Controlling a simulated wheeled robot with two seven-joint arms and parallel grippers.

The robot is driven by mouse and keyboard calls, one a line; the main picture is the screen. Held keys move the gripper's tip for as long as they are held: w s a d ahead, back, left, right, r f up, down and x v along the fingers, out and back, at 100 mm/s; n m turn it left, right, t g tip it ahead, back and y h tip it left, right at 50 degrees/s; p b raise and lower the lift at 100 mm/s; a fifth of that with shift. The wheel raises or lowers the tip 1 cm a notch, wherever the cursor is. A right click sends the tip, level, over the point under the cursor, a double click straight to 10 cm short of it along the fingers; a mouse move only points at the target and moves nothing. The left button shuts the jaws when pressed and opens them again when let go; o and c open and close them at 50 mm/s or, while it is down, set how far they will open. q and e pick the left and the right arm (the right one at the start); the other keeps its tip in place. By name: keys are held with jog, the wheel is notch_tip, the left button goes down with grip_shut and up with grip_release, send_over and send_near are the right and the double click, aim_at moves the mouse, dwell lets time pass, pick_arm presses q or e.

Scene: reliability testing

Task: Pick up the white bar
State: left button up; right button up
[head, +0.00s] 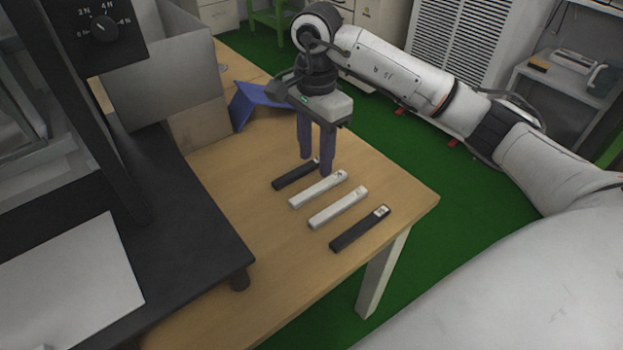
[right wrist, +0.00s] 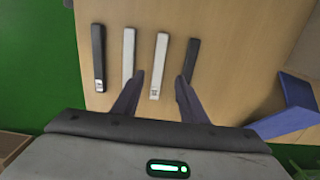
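Two white bars lie side by side on the wooden table, the farther white bar (head: 316,190) and the nearer white bar (head: 338,208). They also show in the right wrist view, the farther one (right wrist: 159,62) right of the nearer one (right wrist: 128,55). My right gripper (head: 316,164) is open and points down above the far bars. In the right wrist view its fingers (right wrist: 162,78) appear on either side of the farther white bar's marked end, with nothing held. The exact height above the table is hard to tell. My left gripper is not in view.
A black bar (head: 292,176) lies beyond the white bars and another black bar (head: 360,228) lies nearer. A black machine base (head: 180,235) occupies the left. The table's front is clear.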

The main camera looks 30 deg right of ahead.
aim_at(316, 188)
notch_tip(316, 188, down, 2)
jog(key=shift+s+f, duration=0.1)
jog(key=shift+s, duration=0.05)
jog(key=shift+f, duration=2.75)
grip_shut()
